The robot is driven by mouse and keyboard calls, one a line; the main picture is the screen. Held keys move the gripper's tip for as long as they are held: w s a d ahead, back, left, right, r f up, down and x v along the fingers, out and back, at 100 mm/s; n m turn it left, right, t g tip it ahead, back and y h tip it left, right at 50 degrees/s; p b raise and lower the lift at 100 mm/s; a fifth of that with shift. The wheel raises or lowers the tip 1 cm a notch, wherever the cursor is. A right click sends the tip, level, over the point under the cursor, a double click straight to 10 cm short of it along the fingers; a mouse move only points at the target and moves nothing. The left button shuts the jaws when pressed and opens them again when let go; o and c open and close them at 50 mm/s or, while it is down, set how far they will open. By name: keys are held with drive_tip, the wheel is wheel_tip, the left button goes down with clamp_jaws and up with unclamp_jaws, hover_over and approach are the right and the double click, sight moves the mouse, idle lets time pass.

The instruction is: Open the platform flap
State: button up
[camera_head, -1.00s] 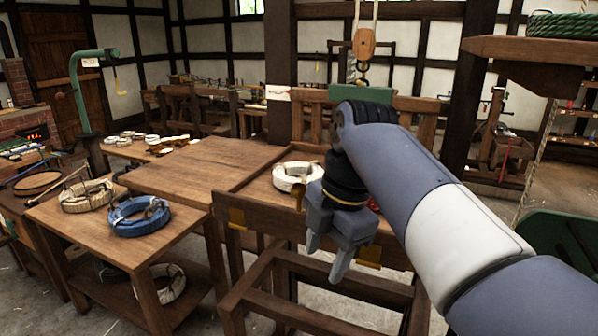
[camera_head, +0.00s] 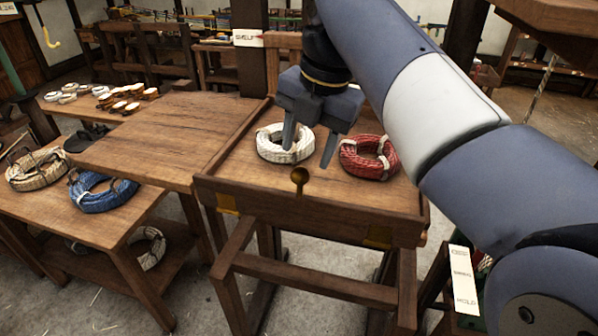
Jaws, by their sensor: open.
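The platform (camera_head: 240,160) is a wooden tray-like top on legs, in the middle of the view. Its front board, which looks like the flap (camera_head: 310,212), stands upright along the near edge, with brass fittings low on its face. A round brass knob (camera_head: 299,177) shows at the board's top edge. My gripper (camera_head: 309,146) points down over the platform, its two fingers apart and nothing between them. It appears behind and above the knob, not touching it. A white rope coil (camera_head: 270,146) and a red rope coil (camera_head: 385,160) lie on the platform; the fingers partly cover the white one.
A wooden table (camera_head: 165,130) adjoins the platform on the left. A lower bench (camera_head: 130,225) there holds a blue rope coil (camera_head: 103,192) and a tan one (camera_head: 38,166). A labelled white sign (camera_head: 463,282) stands at lower right. Open floor shows at lower left.

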sight(301, 169)
drive_tip(key=f, duration=0.2)
drive_tip(key=a+f, duration=0.1)
drive_tip(key=f, duration=0.4)
drive_tip(key=shift+w+a+f, duration=0.1)
drive_tip(key=shift+w+a, duration=0.05)
drive_tip(key=shift+w, duration=0.25)
drive_tip(key=shift+c, duration=0.2)
clamp_jaws()
